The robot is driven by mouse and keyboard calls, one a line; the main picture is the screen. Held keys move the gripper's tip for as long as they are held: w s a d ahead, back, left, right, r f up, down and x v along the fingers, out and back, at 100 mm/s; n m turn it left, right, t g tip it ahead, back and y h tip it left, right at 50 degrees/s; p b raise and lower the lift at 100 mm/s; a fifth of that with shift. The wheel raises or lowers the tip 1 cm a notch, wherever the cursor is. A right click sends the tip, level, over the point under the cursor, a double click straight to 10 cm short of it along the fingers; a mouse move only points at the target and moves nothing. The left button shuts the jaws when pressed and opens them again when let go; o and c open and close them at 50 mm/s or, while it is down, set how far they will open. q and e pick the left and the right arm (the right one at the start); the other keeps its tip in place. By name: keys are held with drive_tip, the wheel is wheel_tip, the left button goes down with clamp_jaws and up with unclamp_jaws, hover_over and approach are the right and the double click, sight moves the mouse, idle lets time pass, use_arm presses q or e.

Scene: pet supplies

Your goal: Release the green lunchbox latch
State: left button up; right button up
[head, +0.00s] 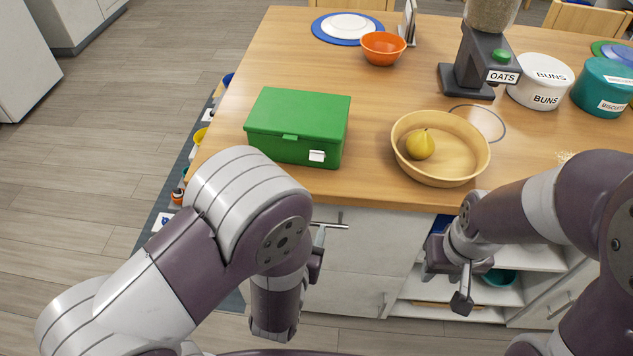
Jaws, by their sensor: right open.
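The green lunchbox (298,118) stands on the wooden worktop near its front left edge, with its lid down. A small green tab shows under the lid's front rim. My right gripper (447,283) is open and empty, in front of the counter and below the worktop edge, to the right of the lunchbox and apart from it. My left arm reaches in front of the counter below the lunchbox; its gripper fingers cannot be made out.
A wooden bowl (440,175) with a yellow pear (420,144) stands right of the lunchbox. Behind are an orange bowl (383,48), an oats dispenser (483,62) and a white buns canister (540,82). The worktop between lunchbox and wooden bowl is clear.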

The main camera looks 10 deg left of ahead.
sight(317, 156)
use_arm(q)
wheel_tip(317, 156, up, 7)
drive_tip(key=w+n+t, duration=0.1)
drive_tip(key=t, duration=0.3)
drive_tip(key=w, duration=0.4)
drive_tip(key=w+p, duration=0.1)
drive_tip(key=w, duration=0.3)
drive_tip(key=w+d, duration=0.1)
drive_tip(key=w, duration=0.3)
drive_tip(key=shift+w+d+f, duration=0.1)
drive_tip(key=shift+w+f, duration=0.05)
drive_tip(key=shift+w, duration=0.2)
drive_tip(key=c, duration=1.1)
drive_tip(key=shift+o, duration=0.2)
drive_tip(key=f+t+b, duration=0.1)
drive_tip(key=b, duration=0.2)
drive_tip(key=f+b, duration=0.1)
drive_tip(key=b, duration=0.2)
drive_tip(key=shift+s+f+t+h+b, duration=0.2)
drive_tip(key=shift+t+h+b, duration=0.1)
drive_tip(key=shift+t, duration=0.1)
drive_tip(key=t+b, duration=0.2)
drive_tip(key=b, duration=0.2)
drive_tip(key=shift+s+r, duration=0.15)
drive_tip(key=shift+r+b, duration=0.15)
drive_tip(key=shift+b, duration=0.25)
drive_tip(key=shift+r, duration=0.15)
use_arm(e)
wheel_tip(317, 156, down, 10)
drive_tip(key=shift+s, duration=0.4)
